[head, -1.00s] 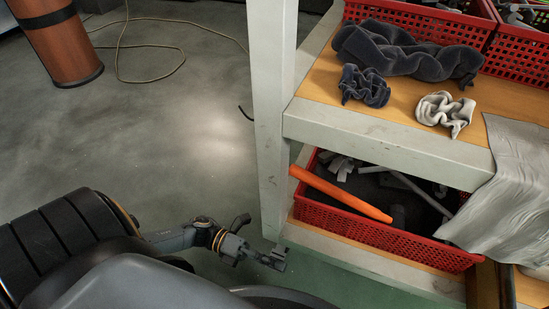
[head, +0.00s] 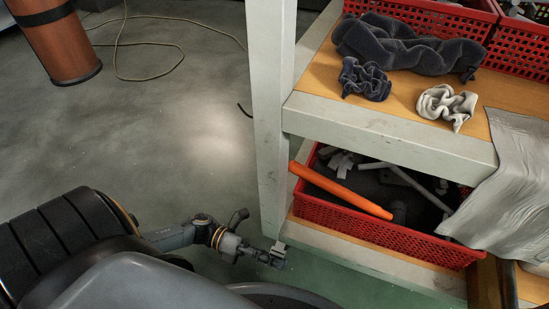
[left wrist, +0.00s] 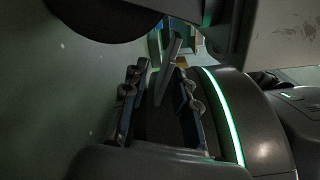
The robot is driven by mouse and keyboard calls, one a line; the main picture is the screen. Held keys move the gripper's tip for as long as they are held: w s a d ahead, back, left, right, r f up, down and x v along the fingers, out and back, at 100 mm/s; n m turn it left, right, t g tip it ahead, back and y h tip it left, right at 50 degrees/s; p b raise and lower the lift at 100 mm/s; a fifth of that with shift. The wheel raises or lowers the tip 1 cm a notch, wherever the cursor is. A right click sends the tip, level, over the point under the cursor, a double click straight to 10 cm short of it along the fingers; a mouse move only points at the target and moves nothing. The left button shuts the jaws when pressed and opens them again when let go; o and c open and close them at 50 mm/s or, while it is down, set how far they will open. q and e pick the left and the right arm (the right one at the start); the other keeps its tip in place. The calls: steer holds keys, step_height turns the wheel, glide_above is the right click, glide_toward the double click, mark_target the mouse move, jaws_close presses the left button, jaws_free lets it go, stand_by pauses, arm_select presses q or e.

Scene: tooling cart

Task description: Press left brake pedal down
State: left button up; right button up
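My left gripper (head: 268,256) is low over the floor, beside the foot of the cart's front leg. A small light-grey piece (head: 279,248) shows right at its tip; I cannot tell for sure whether it is the brake pedal. In the left wrist view my left gripper (left wrist: 161,72) has its two fingers apart. A thin grey bar (left wrist: 174,48) shows in line with the gap between them; whether it is touched is unclear. No pedal can be made out clearly. My right gripper is not in view.
The cart's pale leg (head: 273,130) stands just beyond the gripper. A red crate (head: 355,225) with an orange rod (head: 340,191) sits on the lower shelf. Dark cloths (head: 405,50) lie above.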

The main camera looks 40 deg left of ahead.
arm_select(q)
steer(key=v, duration=1.1)
steer(key=shift+a, duration=0.4)
steer(key=shift+f, duration=0.1)
